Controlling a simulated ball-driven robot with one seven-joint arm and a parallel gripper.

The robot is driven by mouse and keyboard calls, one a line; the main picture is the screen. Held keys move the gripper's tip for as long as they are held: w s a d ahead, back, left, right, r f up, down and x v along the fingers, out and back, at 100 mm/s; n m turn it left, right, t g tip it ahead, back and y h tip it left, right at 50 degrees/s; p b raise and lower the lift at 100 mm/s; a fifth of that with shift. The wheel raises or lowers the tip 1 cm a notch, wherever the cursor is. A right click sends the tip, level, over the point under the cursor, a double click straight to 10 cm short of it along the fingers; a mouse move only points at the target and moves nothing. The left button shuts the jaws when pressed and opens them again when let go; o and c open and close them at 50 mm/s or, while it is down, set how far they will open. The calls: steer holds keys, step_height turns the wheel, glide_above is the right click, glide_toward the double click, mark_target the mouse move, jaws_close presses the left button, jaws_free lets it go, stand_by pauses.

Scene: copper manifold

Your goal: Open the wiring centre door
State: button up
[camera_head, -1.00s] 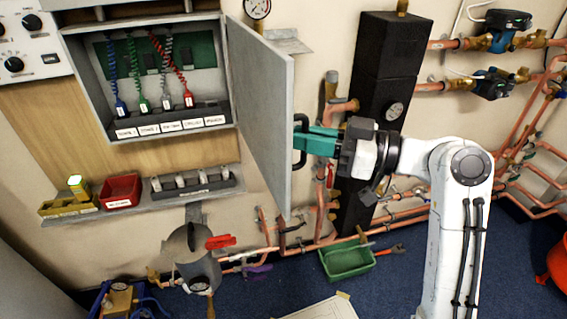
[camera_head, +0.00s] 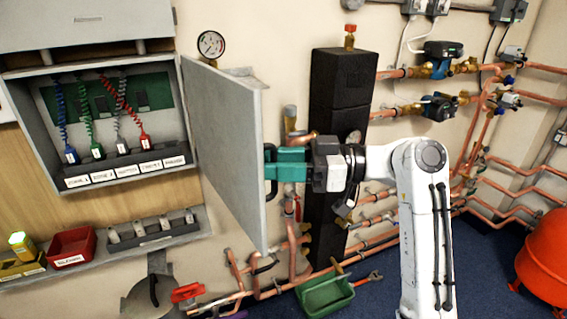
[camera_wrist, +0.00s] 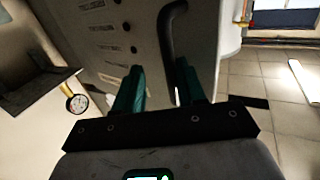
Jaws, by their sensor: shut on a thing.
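The wiring centre door (camera_head: 226,150) is a grey panel hinged on the right side of the wiring centre box (camera_head: 110,125). It stands swung well open, out from the wall. Inside the box are coloured coiled leads, a green board and a labelled terminal row. My gripper (camera_head: 272,165), with green fingers, is at the door's handle on its outer face, and is shut on it. In the wrist view, the dark door handle (camera_wrist: 170,40) runs down between the two green fingers of my gripper (camera_wrist: 160,90); the grip itself is partly hidden.
A shelf (camera_head: 110,255) below the box holds a red bin (camera_head: 72,247) and a grey rack. A black column (camera_head: 340,100) and copper pipes stand behind my arm. A green tray (camera_head: 325,295) is on the blue floor, with a red container (camera_head: 545,255) at right.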

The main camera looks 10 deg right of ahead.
steer(key=shift+o, duration=1.2)
steer(key=shift+w+f, duration=0.1)
steer(key=shift+d, duration=0.1)
steer(key=shift+d, duration=0.3)
steer(key=b+v, duration=0.1)
steer(key=v, duration=0.9)
steer(key=shift+d, duration=0.2)
steer(key=shift+f, duration=0.15)
